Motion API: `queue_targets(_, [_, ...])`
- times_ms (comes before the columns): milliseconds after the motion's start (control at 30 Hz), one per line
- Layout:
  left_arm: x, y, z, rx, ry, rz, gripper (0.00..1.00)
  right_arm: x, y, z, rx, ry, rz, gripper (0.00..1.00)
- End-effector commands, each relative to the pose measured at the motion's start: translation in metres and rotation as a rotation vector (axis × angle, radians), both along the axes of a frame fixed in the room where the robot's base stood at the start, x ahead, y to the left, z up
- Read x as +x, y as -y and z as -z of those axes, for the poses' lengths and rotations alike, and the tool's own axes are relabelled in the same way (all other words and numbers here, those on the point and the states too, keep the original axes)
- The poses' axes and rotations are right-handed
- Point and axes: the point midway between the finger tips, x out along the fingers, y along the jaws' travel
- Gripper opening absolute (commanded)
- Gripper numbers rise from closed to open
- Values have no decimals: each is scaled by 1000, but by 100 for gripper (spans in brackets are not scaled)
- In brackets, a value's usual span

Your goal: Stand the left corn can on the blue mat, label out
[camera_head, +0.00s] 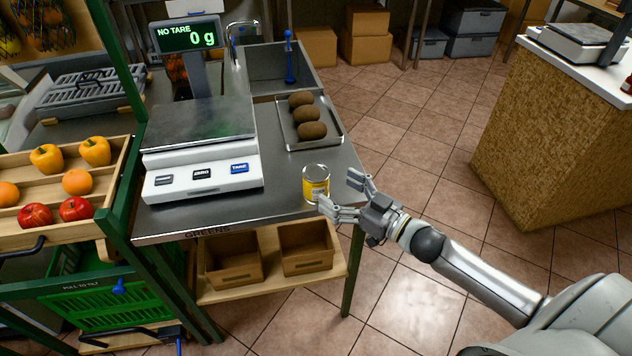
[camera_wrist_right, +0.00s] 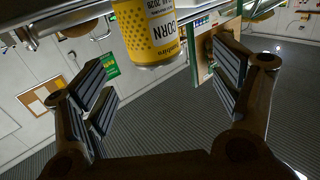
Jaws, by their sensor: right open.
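A yellow corn can (camera_head: 316,184) with a silver top stands upright at the front right corner of the steel table. In the right wrist view the can (camera_wrist_right: 147,32) shows its CORN lettering, upside down, between and beyond the fingers. My right gripper (camera_head: 340,192) is open and empty beside the can, its fingers pointing at it from the right. One fingertip overlaps the can's lower edge in the head view; I cannot tell whether it touches. No blue mat and no second corn can show. My left gripper is not in view.
A scale (camera_head: 202,160) stands left of the can on the table (camera_head: 283,205). A tray (camera_head: 329,137) with brown, kiwi-like fruits lies behind it. A fruit rack (camera_head: 92,222) is at the left, and a counter (camera_head: 545,130) at the right. Tiled floor between is clear.

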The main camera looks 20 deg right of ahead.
Motion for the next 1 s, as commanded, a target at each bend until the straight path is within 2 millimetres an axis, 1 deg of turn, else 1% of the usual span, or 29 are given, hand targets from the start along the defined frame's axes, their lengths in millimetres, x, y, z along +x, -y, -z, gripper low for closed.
queue_targets(33, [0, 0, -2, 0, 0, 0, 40, 7, -3, -1, 2, 1, 1, 84])
queue_targets(100, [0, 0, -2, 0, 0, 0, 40, 14, -6, -1, 0, 2, 1, 84])
queue_targets(367, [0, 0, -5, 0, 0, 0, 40, 27, -11, -2, 0, 1, 1, 84])
queue_targets(567, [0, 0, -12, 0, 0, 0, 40, 52, -17, -9, 0, 2, 2, 84])
queue_targets(700, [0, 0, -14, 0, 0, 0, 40, 67, -24, -7, 0, 1, 2, 84])
queue_targets(833, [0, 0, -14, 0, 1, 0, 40, 72, -27, -6, 0, -1, 1, 84])
queue_targets(1000, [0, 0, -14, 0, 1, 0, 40, 72, -27, -5, 0, -1, 1, 84])
